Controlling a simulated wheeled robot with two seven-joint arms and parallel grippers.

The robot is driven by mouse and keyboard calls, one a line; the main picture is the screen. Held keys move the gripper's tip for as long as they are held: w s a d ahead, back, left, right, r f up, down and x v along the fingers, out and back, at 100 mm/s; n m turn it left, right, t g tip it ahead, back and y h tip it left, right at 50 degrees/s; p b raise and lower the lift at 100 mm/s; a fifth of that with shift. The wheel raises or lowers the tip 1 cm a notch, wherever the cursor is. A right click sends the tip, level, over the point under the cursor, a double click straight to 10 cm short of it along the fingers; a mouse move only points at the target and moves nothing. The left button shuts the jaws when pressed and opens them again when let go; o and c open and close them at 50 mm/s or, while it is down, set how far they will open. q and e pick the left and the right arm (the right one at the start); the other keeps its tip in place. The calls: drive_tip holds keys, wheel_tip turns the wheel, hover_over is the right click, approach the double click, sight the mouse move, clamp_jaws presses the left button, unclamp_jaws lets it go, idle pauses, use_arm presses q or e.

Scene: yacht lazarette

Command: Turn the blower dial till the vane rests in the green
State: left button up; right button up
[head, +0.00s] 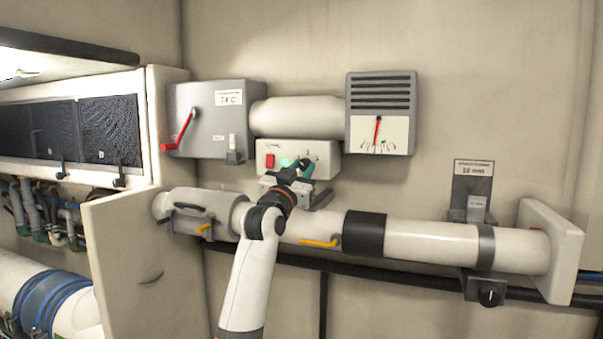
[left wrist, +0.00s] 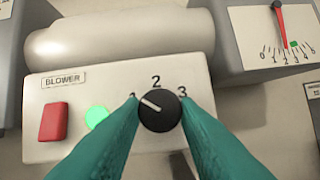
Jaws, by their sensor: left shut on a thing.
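The blower panel (left wrist: 58,120) is a pale box with a red switch (left wrist: 54,122), a lit green lamp (left wrist: 97,117) and a round black dial (left wrist: 160,113). The dial's white line points up and left, toward the 1. My left gripper (head: 302,168) is shut on the dial, with one teal finger on each side of it. The gauge (head: 380,134) hangs up and right of the panel. Its red vane (left wrist: 281,25) points down, its tip just left of the green mark (left wrist: 292,44), between 2 and 3 on the scale. My right gripper is not in view.
A grey box with a red lever (head: 180,132) is at the left of the white duct (head: 297,116). A large white pipe with yellow handles (head: 320,242) runs below the panel. A small box with a black knob (head: 489,297) sits at the lower right.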

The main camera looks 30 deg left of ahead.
use_arm(q)
drive_tip(key=m+h, duration=0.1)
drive_tip(key=m, duration=0.1)
drive_tip(key=shift+a+m, duration=0.15)
drive_tip(key=shift+m, duration=0.15)
drive_tip(key=m, duration=0.1)
drive_tip(key=m+h, duration=0.1)
drive_tip(key=shift+a+r+m+h+p, duration=0.1)
drive_tip(key=shift+r+m+h+p, duration=0.05)
drive_tip(key=shift+m+h+p, duration=0.2)
drive_tip(key=m+h+p, duration=0.1)
drive_tip(key=m+p, duration=0.1)
drive_tip(key=m+g+h+p, duration=0.1)
drive_tip(key=m+p, duration=0.1)
drive_tip(key=m, duration=0.1)
drive_tip(key=shift+s+a+r+m+h+p, duration=0.1)
drive_tip(key=shift+r+m+h+p, duration=0.15)
drive_tip(key=shift+m+p, duration=0.1)
drive_tip(key=shift+f+m+h+p, duration=0.1)
drive_tip(key=shift+m+h+p, duration=0.4)
drive_tip(key=shift+m, duration=0.5)
drive_tip(key=shift+m+g, duration=0.4)
drive_tip(key=shift+f+p, duration=0.1)
drive_tip(key=shift+p, duration=0.2)
drive_tip(key=o, duration=1)
drive_tip(key=shift+c, duration=0.2)
